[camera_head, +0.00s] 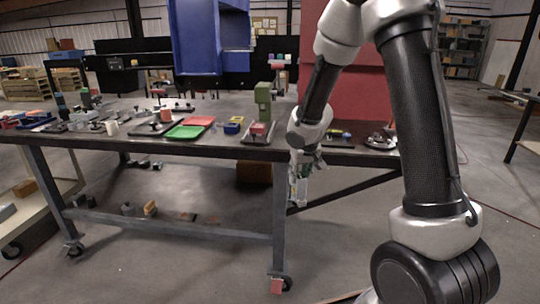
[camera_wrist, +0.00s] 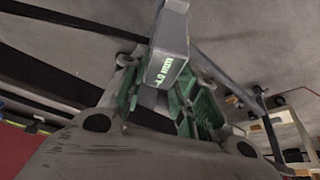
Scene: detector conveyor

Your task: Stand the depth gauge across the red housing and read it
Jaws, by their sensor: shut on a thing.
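My gripper (camera_head: 300,188) hangs low in front of the bench's front edge, below the tabletop in the picture. In the wrist view my gripper (camera_wrist: 158,100) is shut on the depth gauge (camera_wrist: 171,38), a grey body with a lit green readout ending in "mm". The digits are tilted and I cannot read them surely. The gauge is tilted in that view and touches no housing that I see. A small red block (camera_head: 258,128), perhaps the red housing, sits on a dark plate at the foot of a green post. The wrist view does not show it.
The bench (camera_head: 150,215) has a dark top edge and wheeled legs. A large red panel (camera_head: 345,100) stands behind my arm.

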